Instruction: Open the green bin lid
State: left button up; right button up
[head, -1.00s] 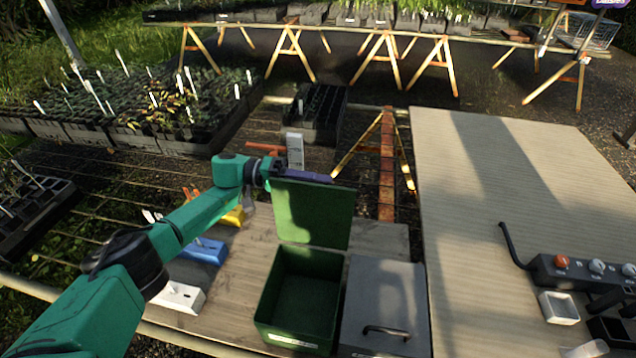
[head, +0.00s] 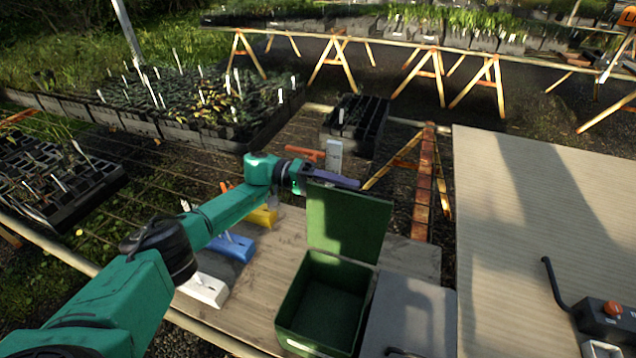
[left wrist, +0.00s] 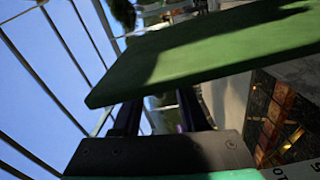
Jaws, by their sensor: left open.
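The green bin (head: 322,310) stands on the wooden bench, and I look down into its dark inside. Its green lid (head: 348,225) is raised and stands roughly upright at the back of the bin. My left gripper (head: 333,181) is at the lid's upper left edge, with its jaws open. In the left wrist view the lid (left wrist: 210,50) fills much of the picture, just beyond the dark fingers (left wrist: 160,112). I cannot tell if the fingers touch it. My right gripper is out of view.
A grey lidded bin (head: 412,312) stands right of the green one. White (head: 203,289), blue (head: 231,247) and yellow (head: 262,216) blocks lie to the left, near my left arm. A wide wooden table (head: 540,230) is at the right, with a control box (head: 606,318) on it.

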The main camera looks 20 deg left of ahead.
pick_arm(q)
jog(key=a+b, duration=0.8)
jog(key=a, duration=0.4)
jog(key=shift+w+a, duration=0.25)
jog(key=shift+w, duration=0.15)
jog(key=shift+f, duration=0.1)
